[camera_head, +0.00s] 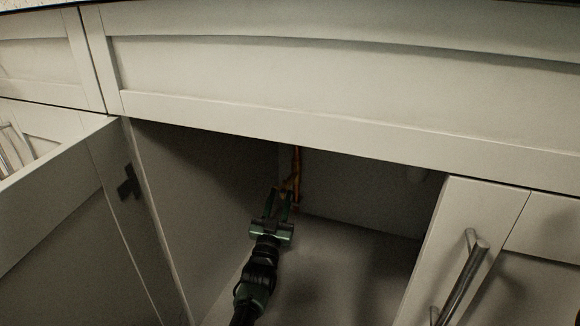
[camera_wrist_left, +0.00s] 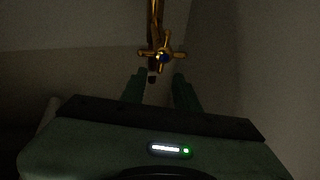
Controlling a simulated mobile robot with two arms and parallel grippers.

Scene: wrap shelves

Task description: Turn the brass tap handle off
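The brass tap handle (camera_wrist_left: 163,54) is a cross-shaped knob with a dark blue centre, in the left wrist view. It sits on a brass pipe (camera_head: 297,163) that runs down the back of the open cabinet. In the head view the handle is small and dark, just past the fingertips. My left gripper (camera_head: 278,195) reaches into the cabinet with its fingers apart. In the wrist view the left gripper (camera_wrist_left: 162,80) has its fingertips just below the handle, with nothing clearly between them. Whether they touch the handle I cannot tell. My right gripper is not in view.
The cabinet door (camera_head: 62,208) stands open at the left. A closed door (camera_head: 487,250) with a metal bar handle (camera_head: 462,280) is at the right. A wide drawer front (camera_head: 330,70) lies above the opening. The cabinet floor (camera_head: 340,265) looks clear.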

